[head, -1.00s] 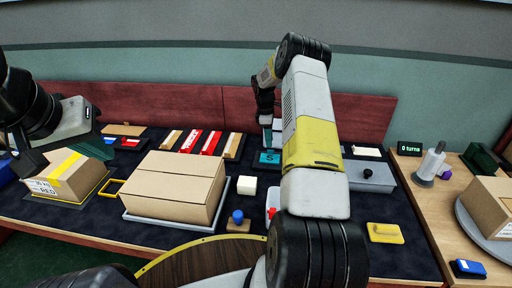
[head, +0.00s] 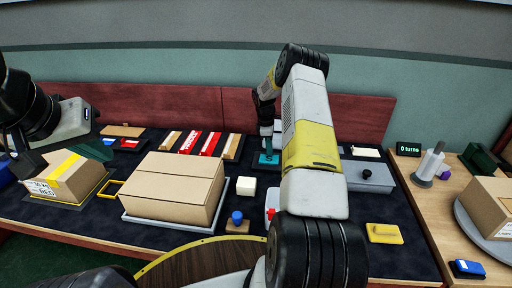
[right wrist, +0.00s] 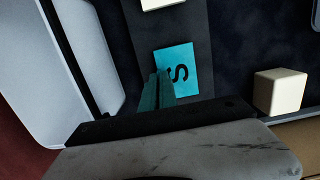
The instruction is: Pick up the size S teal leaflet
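The teal leaflet (head: 270,161) with an S lies on a dark strip at the back of the table, partly hidden by my right gripper in the head view. In the right wrist view the teal leaflet (right wrist: 182,66) shows its black S. My right gripper (right wrist: 158,75) has its two greenish fingertips close together over the leaflet's near-left edge. I cannot tell whether they pinch it. In the head view my right gripper (head: 267,151) points down at the leaflet.
A cream block (head: 246,186) stands in front of the leaflet; it also shows in the right wrist view (right wrist: 280,91). A large cardboard box (head: 175,190) is left of centre. A grey box with a black knob (head: 368,177) is to the right.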

